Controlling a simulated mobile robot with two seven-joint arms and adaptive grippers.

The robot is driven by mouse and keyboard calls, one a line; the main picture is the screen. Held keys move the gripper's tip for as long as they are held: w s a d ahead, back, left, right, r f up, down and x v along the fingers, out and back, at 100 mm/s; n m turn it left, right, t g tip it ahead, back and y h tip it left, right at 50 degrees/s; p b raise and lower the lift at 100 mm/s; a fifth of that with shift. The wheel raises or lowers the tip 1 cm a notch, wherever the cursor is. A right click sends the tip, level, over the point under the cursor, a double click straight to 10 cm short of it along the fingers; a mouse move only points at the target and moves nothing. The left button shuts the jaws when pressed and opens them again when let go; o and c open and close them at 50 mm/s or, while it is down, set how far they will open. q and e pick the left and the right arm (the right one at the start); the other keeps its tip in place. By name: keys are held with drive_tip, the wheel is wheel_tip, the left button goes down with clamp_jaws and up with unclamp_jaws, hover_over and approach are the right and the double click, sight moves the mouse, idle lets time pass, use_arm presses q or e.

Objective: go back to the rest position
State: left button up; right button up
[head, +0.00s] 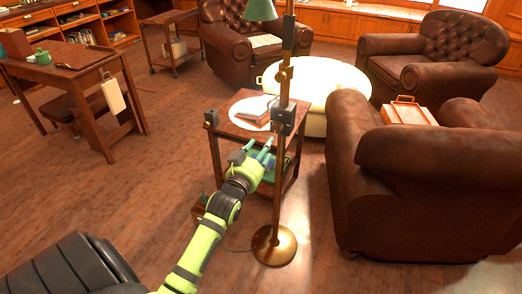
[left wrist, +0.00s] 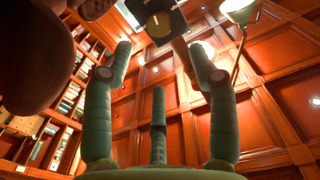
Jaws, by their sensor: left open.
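My left gripper (head: 259,148), green with dark teal fingers, reaches in from the lower left to the near side of a small wooden side table (head: 238,122). In the left wrist view its fingers (left wrist: 161,52) are spread apart with nothing between them. The brass pole of a floor lamp (head: 282,178) stands close to the right of the gripper in the head view; whether they touch I cannot tell. A dark block with a brass knob (left wrist: 158,25) shows beyond the fingertips in the left wrist view. My right gripper is in neither view.
The lamp's round base (head: 274,245) stands on the floor. A white plate (head: 250,118) with books lies on the side table. A leather armchair (head: 400,190) fills the right, and a desk (head: 80,72) stands at the left. The wooden floor (head: 150,180) between desk and side table is clear.

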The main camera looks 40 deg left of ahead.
use_arm(q)
drive_tip(key=shift+s, duration=0.2)
idle(0.4)
drive_tip(key=s+d+f+m+g+h+p, duration=0.1)
drive_tip(key=s+d+f+g, duration=0.25)
drive_tip(key=f, duration=0.75)
drive_tip(key=s+d+f+g+h+p, duration=0.1)
drive_tip(key=s+d+f+g+p, duration=0.3)
drive_tip(key=f, duration=0.6)
drive_tip(key=s+d+f+m+g+h+b, duration=0.1)
drive_tip(key=s+d+f, duration=0.1)
drive_tip(key=s+f, duration=0.65)
drive_tip(key=s+d+f+g+p, duration=0.1)
drive_tip(key=s+f, duration=0.4)
drive_tip(key=s, duration=0.5)
drive_tip(key=s+d+f+m+g+h+p, duration=0.1)
drive_tip(key=s+d+f+g, duration=0.2)
drive_tip(key=s, duration=0.7)
drive_tip(key=s+d+f+m+g+p, duration=0.1)
drive_tip(key=s+f+g, duration=0.3)
drive_tip(key=s+f, duration=0.3)
drive_tip(key=s, duration=0.3)
drive_tip(key=shift+s+d+f+p, duration=0.15)
drive_tip(key=shift+d+f+p, duration=0.25)
